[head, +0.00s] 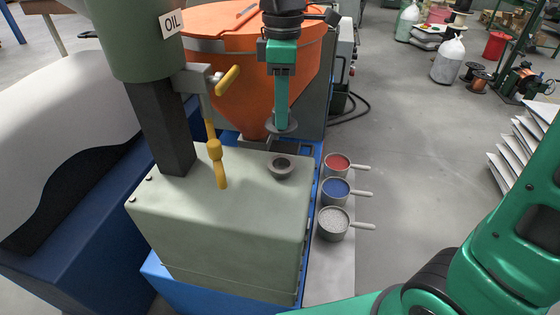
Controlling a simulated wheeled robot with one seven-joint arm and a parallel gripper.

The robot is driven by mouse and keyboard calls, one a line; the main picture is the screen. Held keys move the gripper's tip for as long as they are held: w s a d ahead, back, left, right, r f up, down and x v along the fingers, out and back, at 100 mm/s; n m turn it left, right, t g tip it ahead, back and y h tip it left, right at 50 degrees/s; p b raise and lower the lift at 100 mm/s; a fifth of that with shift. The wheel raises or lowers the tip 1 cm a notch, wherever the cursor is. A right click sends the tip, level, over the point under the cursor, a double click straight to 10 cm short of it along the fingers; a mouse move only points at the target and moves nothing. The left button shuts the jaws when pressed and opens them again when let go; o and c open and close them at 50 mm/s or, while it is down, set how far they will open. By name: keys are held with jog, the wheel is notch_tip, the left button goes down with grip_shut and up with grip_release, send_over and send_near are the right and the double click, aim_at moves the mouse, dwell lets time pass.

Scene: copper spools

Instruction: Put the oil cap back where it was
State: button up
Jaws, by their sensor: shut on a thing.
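My gripper (281,117) hangs pointing down in the upper middle of the head view. Its green fingers are shut on the oil cap (281,126), a small dark grey disc. The round grey filler neck (281,168) stands uncovered on top of the pale green box (225,225), near its back right corner. In the picture the cap is straight above the neck, with a clear gap between them. The exact height and depth offset cannot be told from this one view. The upper part of the cap is partly hidden by the fingers.
An oil tank (140,40) on a dark post, with a yellow-handled tap (215,150), stands left of the neck. An orange hopper (225,75) is behind. Ladles with red (337,163), blue (336,188) and pale (334,222) contents lie along the right side. Open floor lies further right.

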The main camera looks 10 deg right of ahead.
jog(key=shift+f, duration=5)
jog(key=shift+f, duration=0.4)
jog(key=o, duration=1.2)
jog(key=shift+c, duration=0.2)
jog(key=shift+r, duration=0.1)
notch_tip(320, 180, up, 13)
jog(key=shift+f, duration=0.2)
